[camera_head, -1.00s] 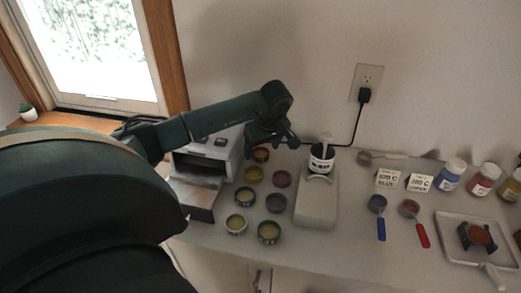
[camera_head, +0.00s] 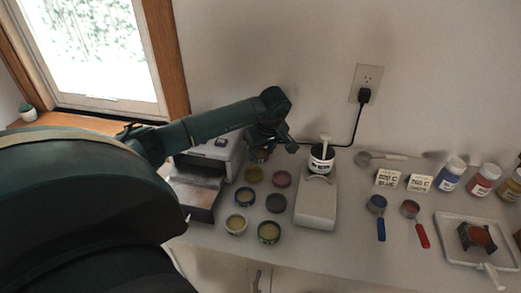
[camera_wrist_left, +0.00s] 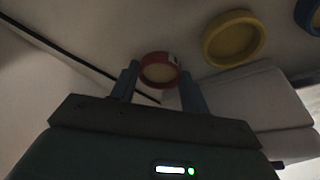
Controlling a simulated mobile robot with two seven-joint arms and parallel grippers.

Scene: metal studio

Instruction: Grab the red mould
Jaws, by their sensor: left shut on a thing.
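The red mould (camera_wrist_left: 160,70) is a small round cup with a red rim and a pale inside. It sits between the two fingers of my left gripper (camera_wrist_left: 160,85) in the left wrist view. In the head view my left gripper (camera_head: 262,152) is low at the back of the group of moulds, beside the small oven, and largely hides the red mould. The fingers are shut on it. I cannot tell whether it is clear of the table. My right gripper is not in view.
A yellow mould (camera_head: 253,174), a dark pink mould (camera_head: 281,178) and several others stand in front of the gripper. The small oven (camera_head: 208,160) is to the left. A white scale (camera_head: 317,200) with a jar (camera_head: 321,160) stands close on the right. A black cable (camera_head: 353,130) runs behind.

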